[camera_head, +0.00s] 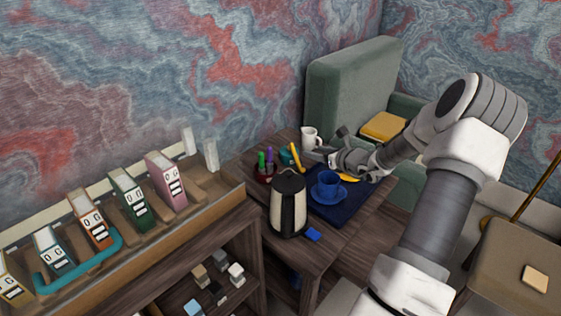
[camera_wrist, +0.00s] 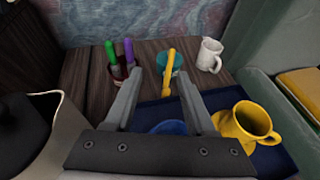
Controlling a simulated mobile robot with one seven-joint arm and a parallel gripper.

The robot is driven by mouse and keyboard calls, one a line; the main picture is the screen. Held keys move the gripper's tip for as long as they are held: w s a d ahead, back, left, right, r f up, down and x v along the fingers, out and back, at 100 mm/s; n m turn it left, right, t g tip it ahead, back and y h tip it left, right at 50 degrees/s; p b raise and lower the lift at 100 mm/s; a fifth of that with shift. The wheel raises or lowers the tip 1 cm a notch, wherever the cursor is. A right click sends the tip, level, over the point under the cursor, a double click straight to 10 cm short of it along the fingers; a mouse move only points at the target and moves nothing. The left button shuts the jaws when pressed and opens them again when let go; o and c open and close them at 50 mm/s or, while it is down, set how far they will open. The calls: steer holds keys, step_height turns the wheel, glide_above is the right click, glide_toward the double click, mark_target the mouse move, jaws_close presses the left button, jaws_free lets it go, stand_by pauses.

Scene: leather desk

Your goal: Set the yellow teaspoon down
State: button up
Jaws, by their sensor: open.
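My gripper (camera_head: 325,146) is above the table, to the right of the teaspoon in the head view. In the wrist view my gripper (camera_wrist: 160,78) is open, and the teaspoon shows between the fingers, close to the right one. I cannot tell whether they touch.
A white mug (camera_wrist: 209,55) stands right of the teal cup. A holder with green and purple pens (camera_head: 264,172) is to its left. A kettle (camera_head: 288,205), a blue cup (camera_head: 326,183) and a yellow mug (camera_wrist: 247,124) are nearer. The dark blue mat (camera_head: 340,212) has bare room in front.

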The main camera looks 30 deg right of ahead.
steer(key=shift+s+d+f+m+h, duration=0.1)
steer(key=shift+d+f+m+h, duration=0.1)
steer(key=shift+d+f+m, duration=0.3)
steer(key=shift+s+d+f+m+h, duration=0.1)
steer(key=shift+d+f+m+h, duration=0.15)
steer(key=shift+f, duration=0.45)
steer(key=b, duration=0.3)
glide_toward(295, 150)
steer(key=w, duration=0.3)
steer(key=shift+w+a+f, duration=0.3)
steer(key=x, duration=0.2)
steer(key=b+x, duration=0.1)
steer(key=x, duration=0.1)
steer(key=shift+d+f+b, duration=0.15)
steer(key=shift+f+b, duration=0.15)
steer(key=shift+f, duration=0.1)
steer(key=shift+w+f, duration=0.15)
steer(key=shift+w, duration=0.4)
jaws_close()
